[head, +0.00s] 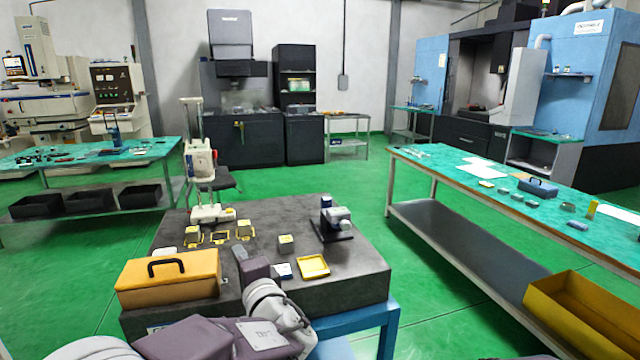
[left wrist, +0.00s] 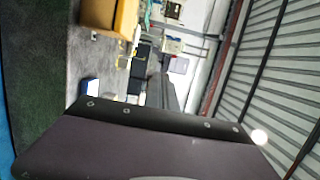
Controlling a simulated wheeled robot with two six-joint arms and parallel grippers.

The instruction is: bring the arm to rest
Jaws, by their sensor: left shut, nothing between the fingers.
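My left arm comes in at the bottom of the head view, with grey-purple links and a white wrist joint. My left gripper (head: 241,253) is over the front of the dark stone table (head: 350,270), shut and empty, right of the orange case (head: 170,279). Its height above the stone is hard to judge. The left wrist view is turned on its side, and a dark purple-grey part of my own arm fills its lower half. The orange case also shows there (left wrist: 112,15). My right gripper is not in view.
A white height stand (head: 201,165) is at the back. Right is a long green-topped bench (head: 440,165); green floor lies between.

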